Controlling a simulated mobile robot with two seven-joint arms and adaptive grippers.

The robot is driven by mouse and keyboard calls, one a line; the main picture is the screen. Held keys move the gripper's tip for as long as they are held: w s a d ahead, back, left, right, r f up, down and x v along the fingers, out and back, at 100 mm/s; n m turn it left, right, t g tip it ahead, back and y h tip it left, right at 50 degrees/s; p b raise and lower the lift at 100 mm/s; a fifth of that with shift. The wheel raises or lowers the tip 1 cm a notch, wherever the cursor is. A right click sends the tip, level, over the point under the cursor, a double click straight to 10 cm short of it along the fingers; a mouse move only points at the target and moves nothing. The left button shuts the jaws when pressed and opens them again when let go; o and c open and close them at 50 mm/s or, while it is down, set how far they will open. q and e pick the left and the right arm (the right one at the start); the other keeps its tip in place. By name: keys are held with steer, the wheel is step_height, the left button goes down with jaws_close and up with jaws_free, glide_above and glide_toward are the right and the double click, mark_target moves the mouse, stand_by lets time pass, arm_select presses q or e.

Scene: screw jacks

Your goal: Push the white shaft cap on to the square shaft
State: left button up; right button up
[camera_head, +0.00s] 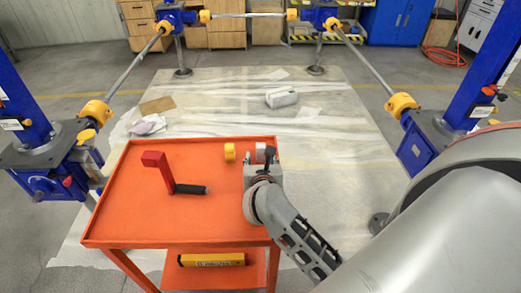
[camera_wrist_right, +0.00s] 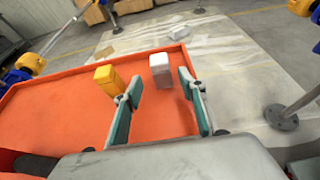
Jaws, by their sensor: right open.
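The white shaft cap (camera_wrist_right: 160,68) stands upright near the far right edge of the orange cart top. It also shows in the head view (camera_head: 260,148), partly hidden by my right gripper (camera_head: 262,166). In the right wrist view my right gripper (camera_wrist_right: 161,84) is open, with one finger on each side of the white cap's line. The cap appears just beyond the fingertips, and nothing is held. A yellow cap (camera_head: 230,152) stands left of the white one, outside the fingers. I cannot make out which part is the square shaft. My left gripper is not in view.
The orange cart (camera_head: 150,232) also carries a red crank (camera_head: 158,168) with a black handle. Blue screw jacks, one of them at left (camera_head: 50,165), stand around the cart with yellow couplings (camera_head: 97,109) and rods.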

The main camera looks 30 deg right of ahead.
mark_target(261, 153)
steer(key=x, duration=0.5)
steer(key=shift+w+d+r, duration=0.1)
steer(key=shift+w+d, duration=0.05)
steer(key=shift+d, duration=0.15)
jaws_close()
